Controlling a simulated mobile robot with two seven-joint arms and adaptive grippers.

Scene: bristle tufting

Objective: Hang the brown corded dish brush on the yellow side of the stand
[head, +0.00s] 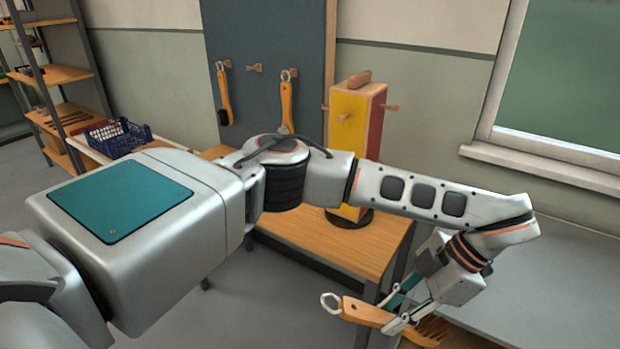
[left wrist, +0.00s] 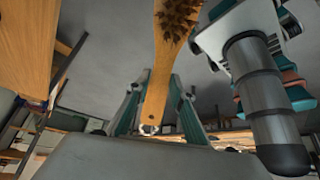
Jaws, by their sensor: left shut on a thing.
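My left gripper (head: 398,318) is shut on the wooden handle of the dish brush (head: 366,313). The brush has brown bristles and a pale cord loop at its handle end, which points left in the head view. In the left wrist view the brush (left wrist: 158,75) lies between the fingers, bristles at the top and loop low. The stand (head: 347,158) is upright on the wooden table, behind my left forearm, which hides part of it. Its yellow side (head: 346,135) faces me and bears a wooden peg (head: 342,117). The brush is apart from the stand, lower and to its right.
The stand's red side (head: 377,128) also has a peg (head: 389,107). Two brushes (head: 223,97) (head: 287,100) hang on the dark wall board, with an empty peg (head: 254,67) between them. A grey worktop (head: 560,275) lies at right. A blue crate (head: 118,139) stands at left.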

